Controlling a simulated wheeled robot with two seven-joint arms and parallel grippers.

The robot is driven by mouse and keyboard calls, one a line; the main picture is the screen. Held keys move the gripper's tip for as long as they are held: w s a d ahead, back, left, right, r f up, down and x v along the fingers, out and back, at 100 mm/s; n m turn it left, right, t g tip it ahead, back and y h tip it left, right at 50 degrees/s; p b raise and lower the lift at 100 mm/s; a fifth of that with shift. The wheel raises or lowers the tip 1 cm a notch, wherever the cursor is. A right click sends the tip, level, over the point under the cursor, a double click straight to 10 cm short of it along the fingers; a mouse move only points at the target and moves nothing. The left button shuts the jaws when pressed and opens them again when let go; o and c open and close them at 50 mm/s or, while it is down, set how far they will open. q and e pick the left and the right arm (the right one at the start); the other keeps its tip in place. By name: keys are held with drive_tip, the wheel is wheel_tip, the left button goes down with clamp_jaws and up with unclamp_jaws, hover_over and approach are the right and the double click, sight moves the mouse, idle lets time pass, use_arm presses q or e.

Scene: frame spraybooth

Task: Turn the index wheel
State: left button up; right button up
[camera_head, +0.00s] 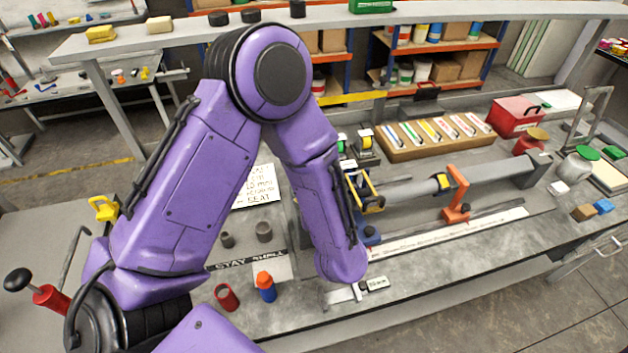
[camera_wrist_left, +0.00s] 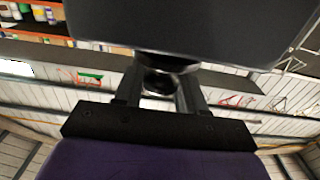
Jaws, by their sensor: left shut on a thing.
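My left arm crosses the middle of the head view, and its forearm hides part of the bench fixture. I cannot make out the index wheel or my left gripper in that view. In the left wrist view, my left gripper (camera_wrist_left: 160,90) has its two dark fingers closed around a dark round knob (camera_wrist_left: 158,82) with a shiny collar. A large dark block (camera_wrist_left: 180,30) fills the top of that view, close to the fingers. I cannot tell whether the knob belongs to the index wheel. My right gripper is in neither view.
The grey bench (camera_head: 440,266) holds a red cup (camera_head: 227,297), a blue-and-orange bottle (camera_head: 265,287) and a small clamp labelled with a tag (camera_head: 377,284). A long grey bar (camera_head: 415,190) with an orange bracket (camera_head: 457,196) lies right of my forearm.

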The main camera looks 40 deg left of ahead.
use_arm(q)
drive_tip(key=shift+w+r+n+g+y, duration=0.15)
drive_tip(key=shift+r+n+g+y, duration=0.15)
drive_tip(key=shift+n+g+y, duration=0.4)
drive_tip(key=o, duration=0.9)
drive_tip(key=shift+o, duration=0.2)
drive_tip(key=shift+f, duration=0.1)
drive_tip(key=shift+d+f, duration=0.15)
drive_tip(key=b+v, duration=0.3)
drive_tip(key=v, duration=0.7)
drive_tip(key=shift+s+r+b, duration=0.2)
drive_tip(key=shift+b, duration=0.1)
